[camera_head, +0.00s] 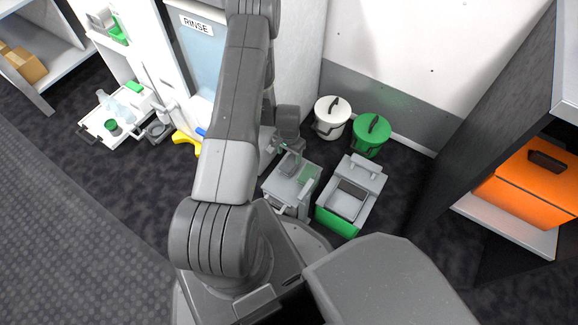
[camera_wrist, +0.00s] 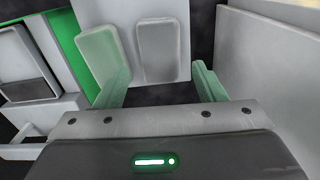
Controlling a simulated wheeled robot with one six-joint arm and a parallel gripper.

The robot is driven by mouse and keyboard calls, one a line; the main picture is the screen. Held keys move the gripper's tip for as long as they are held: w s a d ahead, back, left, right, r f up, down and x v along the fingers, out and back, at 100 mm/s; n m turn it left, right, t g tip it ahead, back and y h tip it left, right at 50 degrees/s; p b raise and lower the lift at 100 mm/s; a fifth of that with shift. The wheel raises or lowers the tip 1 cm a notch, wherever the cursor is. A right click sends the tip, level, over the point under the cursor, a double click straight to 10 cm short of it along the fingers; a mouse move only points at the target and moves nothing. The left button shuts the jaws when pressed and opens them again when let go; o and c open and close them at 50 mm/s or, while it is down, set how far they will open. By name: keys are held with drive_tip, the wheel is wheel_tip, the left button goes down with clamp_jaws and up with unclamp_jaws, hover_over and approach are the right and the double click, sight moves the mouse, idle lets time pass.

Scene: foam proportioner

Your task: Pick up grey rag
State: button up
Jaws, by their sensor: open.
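The grey rag (camera_wrist: 163,50) is a flat pad with rounded corners. In the wrist view it lies ahead of my gripper (camera_wrist: 160,78), between the lines of its two pale green fingers. The fingers are apart and nothing is held between them. A similar pale green pad (camera_wrist: 100,52) lies just left of the grey rag, close beside it, and the left finger partly overlaps it in the picture. In the head view my gripper is low over a grey cart (camera_head: 279,193), where the green pad (camera_head: 310,173) shows.
A green bin with a grey top (camera_head: 345,205) stands right of the cart. White (camera_head: 331,117) and green (camera_head: 371,133) lidded buckets stand behind. An orange case (camera_head: 530,185) sits on the right shelf. A white tray (camera_head: 112,117) and yellow item (camera_head: 186,142) are left.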

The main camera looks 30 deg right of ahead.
sight(289, 164)
wheel_tip(289, 164, down, 6)
drive_tip(key=shift+f+b, duration=0.25)
drive_tip(key=shift+b, duration=0.75)
drive_tip(key=shift+r, duration=0.1)
drive_tip(key=shift+c, duration=0.2)
drive_tip(key=c, duration=0.7)
